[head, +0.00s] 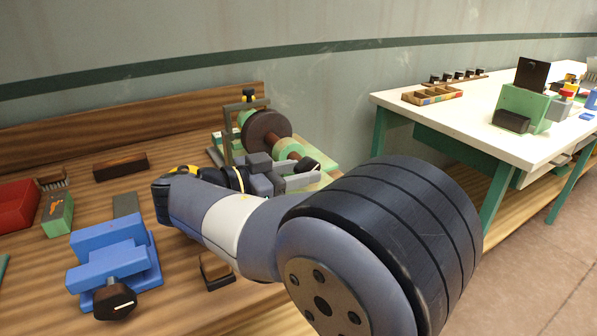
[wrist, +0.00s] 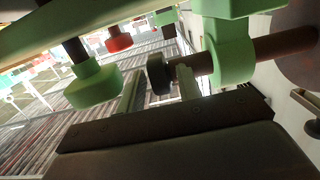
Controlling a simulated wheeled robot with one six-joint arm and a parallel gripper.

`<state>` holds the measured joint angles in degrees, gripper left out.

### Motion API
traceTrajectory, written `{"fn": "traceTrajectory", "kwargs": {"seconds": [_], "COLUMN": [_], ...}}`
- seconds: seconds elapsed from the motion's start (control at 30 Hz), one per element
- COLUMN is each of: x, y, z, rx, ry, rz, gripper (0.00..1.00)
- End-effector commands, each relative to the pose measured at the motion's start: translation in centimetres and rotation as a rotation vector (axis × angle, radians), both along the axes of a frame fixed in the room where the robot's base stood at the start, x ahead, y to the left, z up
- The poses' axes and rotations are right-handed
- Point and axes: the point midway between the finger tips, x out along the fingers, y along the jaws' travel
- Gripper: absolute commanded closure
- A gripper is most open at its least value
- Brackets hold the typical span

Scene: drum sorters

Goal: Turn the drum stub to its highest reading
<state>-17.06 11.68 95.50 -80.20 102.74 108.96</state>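The drum sorter stands on the wooden bench in the head view, with a dark brown drum (head: 266,130) on a brown shaft between green supports. The drum stub (head: 308,164) is the dark knob at the shaft's right end. It also shows in the wrist view (wrist: 156,74), beside the brown shaft and green collar (wrist: 231,50). My gripper (wrist: 161,72) is open, its two pale fingers spread on either side of the stub. A gap shows on the left side; contact on the right cannot be told. No scale or reading is legible.
A blue block device (head: 112,260) with a dark knob, a green box (head: 57,214), a red box (head: 18,203) and a dark wooden block (head: 120,166) lie on the bench at left. A white table (head: 470,125) with more devices stands at right.

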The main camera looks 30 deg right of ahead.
Motion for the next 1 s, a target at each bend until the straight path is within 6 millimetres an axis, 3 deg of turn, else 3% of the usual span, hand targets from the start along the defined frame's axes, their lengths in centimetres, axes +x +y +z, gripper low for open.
{"fn": "traceTrajectory", "kwargs": {"seconds": [0.37,0.8,1.0], "x": [0.0,0.0,0.0], "y": [0.0,0.0,0.0], "z": [0.7,8.4,9.9], "rx": [0.000,0.000,0.000], "ry": [-0.003,-0.003,-0.001], "rz": [0.000,0.001,0.000], "gripper": [0.62,0.62,0.62]}}
